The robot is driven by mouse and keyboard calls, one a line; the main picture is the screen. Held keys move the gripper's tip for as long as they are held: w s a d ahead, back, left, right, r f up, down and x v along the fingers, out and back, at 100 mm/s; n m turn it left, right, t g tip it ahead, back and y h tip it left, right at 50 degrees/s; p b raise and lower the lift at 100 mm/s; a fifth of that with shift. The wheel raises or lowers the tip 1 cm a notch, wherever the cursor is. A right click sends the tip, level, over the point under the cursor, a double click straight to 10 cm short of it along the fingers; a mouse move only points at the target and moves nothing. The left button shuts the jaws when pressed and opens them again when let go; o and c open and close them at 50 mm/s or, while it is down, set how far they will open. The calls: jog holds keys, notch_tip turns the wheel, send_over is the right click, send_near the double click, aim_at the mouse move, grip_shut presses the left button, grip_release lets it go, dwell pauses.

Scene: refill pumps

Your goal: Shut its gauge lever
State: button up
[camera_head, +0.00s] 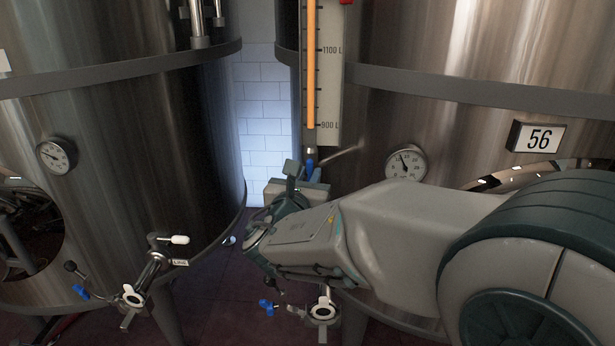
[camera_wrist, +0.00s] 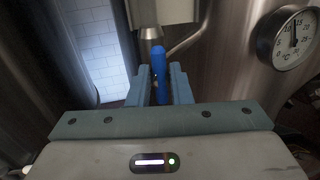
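The level gauge (camera_head: 325,80), an orange column with a litre scale, stands on the right tank marked 56. At its foot is the blue gauge lever (camera_head: 309,165), partly hidden by my gripper in the head view. In the wrist view the blue lever (camera_wrist: 158,62) stands upright in the picture, between my two fingers. My gripper (camera_head: 302,176) reaches the foot of the gauge, and its fingers (camera_wrist: 161,84) are close together on both sides of the lever. They appear shut on it, though contact is hard to make out.
A round dial (camera_head: 406,163) sits on the right tank, just right of the gauge. The left tank (camera_head: 120,130) has a dial and a valve with a white-tipped handle (camera_head: 178,240). Another valve (camera_head: 323,309) is below my arm. A narrow gap with white tiles lies between the tanks.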

grip_shut()
jog(key=shift+m+b, duration=0.4)
jog(key=shift+b, duration=0.15)
jog(key=shift+d+m+g+y+b, duration=0.1)
jog(key=shift+m+g+y+b, duration=0.35)
jog(key=shift+m+b, duration=2.3)
jog(key=shift+d+m+g+y+b, duration=0.15)
jog(key=shift+m+y+b, duration=0.55)
jog(key=shift+m+b, duration=2.05)
jog(key=shift+d+m+g+y+b, duration=0.1)
jog(key=shift+m+g+y+b, duration=0.35)
jog(key=shift+m+b, duration=2.3)
jog(key=shift+n+b, duration=0.65)
jog(key=shift+b, duration=0.3)
jog(key=o, duration=0.5)
grip_release()
